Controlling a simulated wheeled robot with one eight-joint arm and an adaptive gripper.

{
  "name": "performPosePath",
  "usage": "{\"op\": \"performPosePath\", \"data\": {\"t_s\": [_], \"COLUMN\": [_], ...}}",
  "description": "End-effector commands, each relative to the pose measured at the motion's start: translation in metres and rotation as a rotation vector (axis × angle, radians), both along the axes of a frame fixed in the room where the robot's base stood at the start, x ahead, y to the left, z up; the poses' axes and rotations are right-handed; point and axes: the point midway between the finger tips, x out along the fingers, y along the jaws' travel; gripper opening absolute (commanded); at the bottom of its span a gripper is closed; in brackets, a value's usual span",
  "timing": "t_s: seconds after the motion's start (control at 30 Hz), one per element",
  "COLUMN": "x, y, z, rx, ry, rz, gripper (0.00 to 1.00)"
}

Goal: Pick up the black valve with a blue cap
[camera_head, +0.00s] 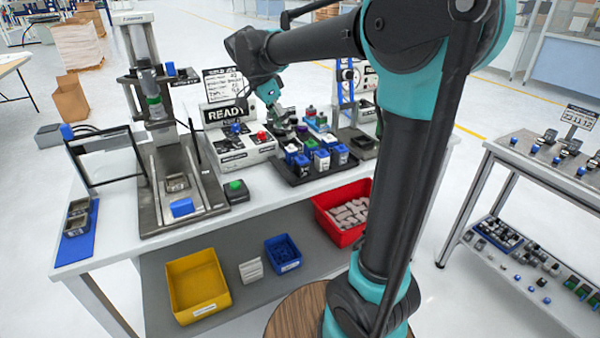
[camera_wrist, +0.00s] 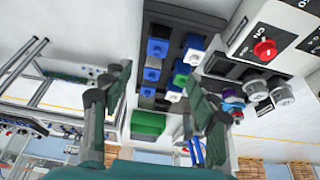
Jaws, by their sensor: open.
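A dark tray (camera_head: 289,175) on the workbench holds several small valves with blue caps, dark or white bodied, standing close together. One blue-capped valve (camera_head: 303,162) is at its front left. The wrist view shows the tray (camera_wrist: 172,18) with blue caps, including a large one (camera_wrist: 157,47), and some white and green parts. Which one is the black valve I cannot tell surely. My gripper (camera_head: 284,116) hangs above the tray's back left, near a rack of round-topped parts. In the wrist view my gripper (camera_wrist: 158,80) is open, its fingers apart with nothing held between them.
A control box (camera_head: 243,146) with a red button and a READY sign (camera_head: 224,114) stand left of the tray. A press-like station (camera_head: 180,180) is further left. A red bin (camera_head: 341,228) and a yellow bin (camera_head: 197,285) sit on the lower shelf. A second parts table (camera_head: 540,165) is at right.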

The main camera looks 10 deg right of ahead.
Motion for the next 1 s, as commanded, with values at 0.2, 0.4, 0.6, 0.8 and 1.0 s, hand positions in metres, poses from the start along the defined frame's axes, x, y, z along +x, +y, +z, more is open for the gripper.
{"op": "performPosePath", "data": {"t_s": [0.2,0.4,0.6,0.8,1.0], "x": [0.005,0.009,0.011,0.012,0.014], "y": [-0.017,-0.03,-0.037,-0.045,-0.057], "z": [-0.042,-0.075,-0.092,-0.107,-0.132], "rx": [0.0,0.0,0.0,0.0,0.0], "ry": [0.0,0.001,0.0,0.0,0.001], "rz": [-0.002,-0.001,-0.001,-0.001,-0.001], "gripper": [0.59,0.59,0.59,0.59,0.59]}}
